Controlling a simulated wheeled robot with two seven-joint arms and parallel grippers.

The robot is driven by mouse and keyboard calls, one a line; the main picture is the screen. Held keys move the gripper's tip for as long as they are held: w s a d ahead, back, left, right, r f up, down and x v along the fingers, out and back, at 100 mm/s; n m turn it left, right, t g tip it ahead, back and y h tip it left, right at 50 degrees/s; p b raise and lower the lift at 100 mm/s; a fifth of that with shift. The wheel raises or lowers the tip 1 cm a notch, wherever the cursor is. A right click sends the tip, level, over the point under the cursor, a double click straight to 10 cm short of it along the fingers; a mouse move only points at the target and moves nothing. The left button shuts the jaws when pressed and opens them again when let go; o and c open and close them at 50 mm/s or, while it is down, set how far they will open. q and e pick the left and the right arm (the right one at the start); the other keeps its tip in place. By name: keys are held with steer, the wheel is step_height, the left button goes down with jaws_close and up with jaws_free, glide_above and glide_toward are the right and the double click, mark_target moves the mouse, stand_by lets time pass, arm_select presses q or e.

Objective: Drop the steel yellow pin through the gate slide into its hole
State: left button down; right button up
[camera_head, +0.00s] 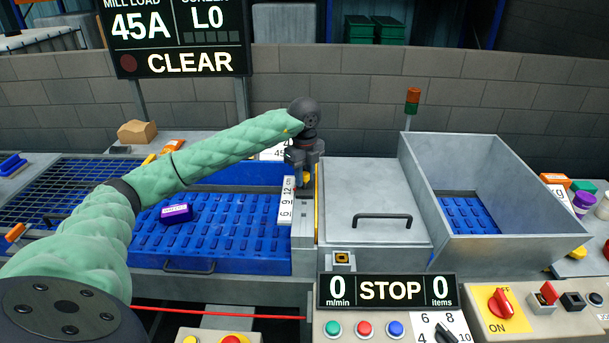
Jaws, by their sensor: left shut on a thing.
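My left gripper (302,165), on the green-sleeved arm from the left, points down above the gate slide (303,228). The gate slide is a narrow grey upright piece between the blue perforated bed and the lidded steel box. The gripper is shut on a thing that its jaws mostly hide. A thin yellow strip shows beside and below the jaws; I take the held thing to be the steel yellow pin, but its outline is unclear. A white number scale (287,201) stands just left of the slide. The hole in the slide cannot be made out. My right gripper is out of view.
The blue perforated bed (240,243) holds a purple pack (176,213). The steel lid (372,193) with a black handle lies right of the slide, beside an open steel bin (515,225). A control panel (388,291) reading STOP stands in front.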

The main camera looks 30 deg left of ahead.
mark_target(305, 173)
arm_select(q)
steer(key=shift+f+b, duration=0.5)
steer(key=shift+f, duration=0.4)
steer(key=c, duration=1.1)
jaws_free()
steer(key=shift+r, duration=0.1)
step_height(305, 173, up, 6)
steer(key=shift+r+b, duration=0.1)
steer(key=shift+b, duration=1.05)
steer(key=shift+r, duration=0.7)
